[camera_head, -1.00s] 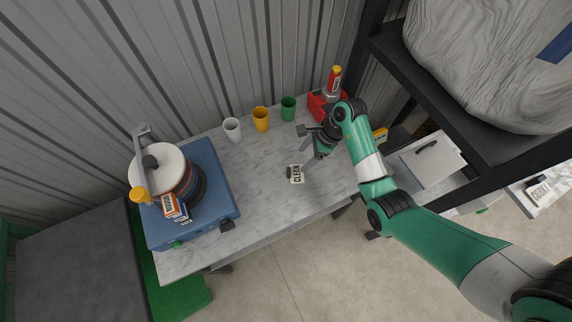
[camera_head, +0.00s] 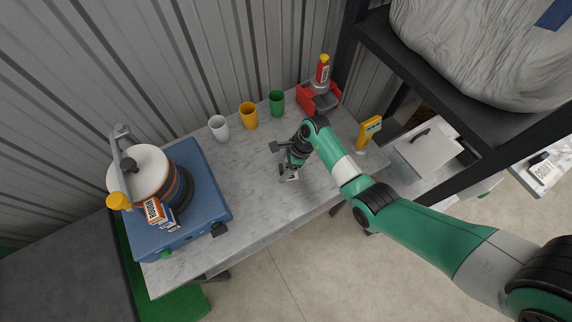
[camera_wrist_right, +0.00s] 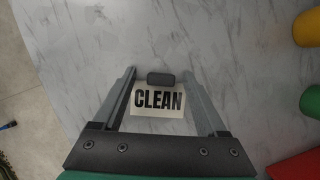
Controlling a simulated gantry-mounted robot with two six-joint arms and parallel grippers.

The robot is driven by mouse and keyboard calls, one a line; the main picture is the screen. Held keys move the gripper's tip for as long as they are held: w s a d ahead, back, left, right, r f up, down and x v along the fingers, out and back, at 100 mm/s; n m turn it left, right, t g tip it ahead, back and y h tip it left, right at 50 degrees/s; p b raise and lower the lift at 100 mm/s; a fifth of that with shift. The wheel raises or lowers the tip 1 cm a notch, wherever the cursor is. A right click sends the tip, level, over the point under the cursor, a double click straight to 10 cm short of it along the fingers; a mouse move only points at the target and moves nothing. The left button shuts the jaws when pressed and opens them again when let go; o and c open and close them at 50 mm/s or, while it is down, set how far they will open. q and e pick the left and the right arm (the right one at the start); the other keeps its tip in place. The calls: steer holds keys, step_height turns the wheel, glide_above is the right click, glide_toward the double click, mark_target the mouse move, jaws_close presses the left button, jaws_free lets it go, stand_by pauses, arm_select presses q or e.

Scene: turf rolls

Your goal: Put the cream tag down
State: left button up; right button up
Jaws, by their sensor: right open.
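The cream tag (camera_wrist_right: 158,113) reads CLEAN and has a dark grip block at one edge. It lies on the marble tabletop (camera_head: 262,205). In the right wrist view it sits between the two fingers of my right gripper (camera_wrist_right: 160,76), which are open with a gap on each side. In the head view my right gripper (camera_head: 288,176) points down at the tag and hides most of it. I cannot tell how far the fingertips are above the table. My left gripper is not in view.
White (camera_head: 219,129), yellow (camera_head: 249,115) and green (camera_head: 277,103) cups stand along the back. A blue machine (camera_head: 190,215) with a roll takes up the left end. A red holder (camera_head: 318,100) with a bottle stands at back right. The front middle of the table is clear.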

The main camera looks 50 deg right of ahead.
steer(key=shift+c, duration=0.3)
jaws_close()
steer(key=shift+r, duration=0.15)
steer(key=shift+r+p, duration=0.3)
steer(key=r, duration=0.1)
steer(key=r+p, duration=0.2)
steer(key=r, duration=0.1)
steer(key=shift+s+a+r, duration=0.1)
steer(key=shift+s+a, duration=0.1)
steer(key=shift+s, duration=0.2)
steer(key=s+a+r+p, duration=0.5)
steer(key=s+r, duration=0.3)
steer(key=s, duration=0.4)
steer(key=shift+a, duration=0.35)
